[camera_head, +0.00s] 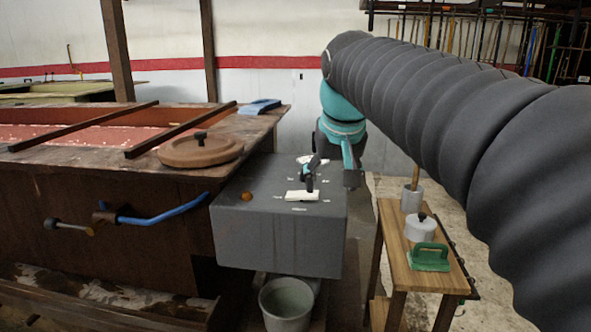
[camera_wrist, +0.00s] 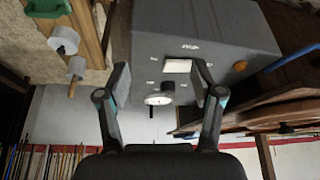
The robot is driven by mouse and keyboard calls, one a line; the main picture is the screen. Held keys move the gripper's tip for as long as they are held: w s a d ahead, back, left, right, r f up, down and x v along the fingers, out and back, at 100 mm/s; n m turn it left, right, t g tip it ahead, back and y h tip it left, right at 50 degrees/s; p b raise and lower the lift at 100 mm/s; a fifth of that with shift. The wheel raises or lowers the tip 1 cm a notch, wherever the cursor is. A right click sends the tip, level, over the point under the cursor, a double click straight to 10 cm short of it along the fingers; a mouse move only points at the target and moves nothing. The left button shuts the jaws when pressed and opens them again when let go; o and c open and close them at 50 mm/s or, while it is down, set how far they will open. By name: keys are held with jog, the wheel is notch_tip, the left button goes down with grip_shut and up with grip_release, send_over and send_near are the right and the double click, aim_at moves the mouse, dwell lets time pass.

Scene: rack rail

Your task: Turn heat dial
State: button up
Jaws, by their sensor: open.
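A grey box-shaped unit (camera_head: 280,235) carries a round white dial face (camera_head: 312,159) on its top, partly hidden behind my gripper. In the wrist view the dial face (camera_wrist: 158,100) shows with a dark knob on it, between my fingers in the picture. My gripper (camera_head: 331,180) is open and empty over the unit's right side; it also shows in the wrist view (camera_wrist: 160,75). A white rectangular plate (camera_head: 302,196) lies in front of the dial. I cannot tell my fingers' exact height above the top.
An orange knob (camera_head: 246,196) sits left on the unit. A wooden table (camera_head: 190,163) with a round wooden lid (camera_head: 201,151) and a blue-handled bar (camera_head: 165,216) stands left. A bucket (camera_head: 286,303) is below. A small bench (camera_head: 396,240) with pots and a green tool stands right.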

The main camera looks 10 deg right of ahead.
jog(key=w+r+m, duration=0.1)
jog(key=w+r, duration=0.2)
jog(key=w, duration=0.5)
jog(key=w+r, duration=0.3)
jog(key=w, duration=0.5)
jog(key=b+x, duration=0.1)
jog(key=x, duration=0.3)
jog(key=b+x, duration=0.1)
jog(key=x, duration=0.3)
jog(key=b+x, duration=0.2)
jog(key=x, duration=0.3)
jog(key=shift+s+a+f, duration=0.15)
jog(key=shift+s+f, duration=0.1)
jog(key=shift+s, duration=0.05)
jog(key=c, duration=1.1)
jog(key=shift+r+g+p, duration=0.1)
jog(key=shift+g+p, duration=0.2)
jog(key=shift+p, duration=0.05)
jog(key=shift+c, duration=0.2)
jog(key=shift+n+p, duration=0.3)
jog(key=shift+n, duration=0.3)
